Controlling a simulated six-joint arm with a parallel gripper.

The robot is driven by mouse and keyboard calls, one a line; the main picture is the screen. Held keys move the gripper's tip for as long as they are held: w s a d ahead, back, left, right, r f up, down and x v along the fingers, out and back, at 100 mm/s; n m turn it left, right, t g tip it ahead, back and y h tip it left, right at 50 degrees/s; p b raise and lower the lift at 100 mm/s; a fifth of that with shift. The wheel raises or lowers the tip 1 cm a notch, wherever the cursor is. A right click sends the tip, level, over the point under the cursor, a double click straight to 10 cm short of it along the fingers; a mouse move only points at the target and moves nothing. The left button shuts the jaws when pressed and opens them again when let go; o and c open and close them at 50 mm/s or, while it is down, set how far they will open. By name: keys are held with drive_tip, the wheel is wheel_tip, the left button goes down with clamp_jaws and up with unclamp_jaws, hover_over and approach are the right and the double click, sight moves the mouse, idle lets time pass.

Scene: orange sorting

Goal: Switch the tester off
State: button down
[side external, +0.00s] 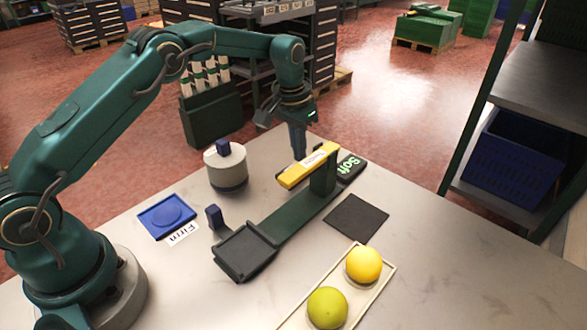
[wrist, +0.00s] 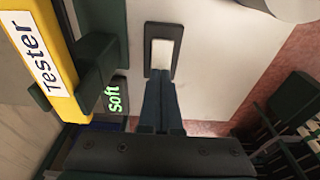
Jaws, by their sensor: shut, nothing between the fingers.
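The tester (side external: 309,165) has a yellow bar labelled "Tester" on a dark green post and base; its dark plate (side external: 245,250) is empty. The yellow bar (wrist: 45,60) shows at the left of the wrist view. In the wrist view a white switch (wrist: 161,53) sits in a dark frame on the light tabletop. My gripper (wrist: 162,76) is shut and empty, its fingertips at the switch's near end; I cannot tell if they touch. In the side view my gripper (side external: 299,156) points down behind the yellow bar, and the switch is hidden there.
A yellow fruit (side external: 363,265) and a green one (side external: 327,307) sit in a cream tray (side external: 290,318). A "Soft" sign (side external: 350,167), dark mat (side external: 356,217), blue "Firm" pad (side external: 166,217) and grey cylinder with blue knob (side external: 227,170) stand around the tester. The front-right tabletop is clear.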

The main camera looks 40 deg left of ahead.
drive_tip(key=shift+f, duration=0.35)
drive_tip(key=shift+r, duration=3.55)
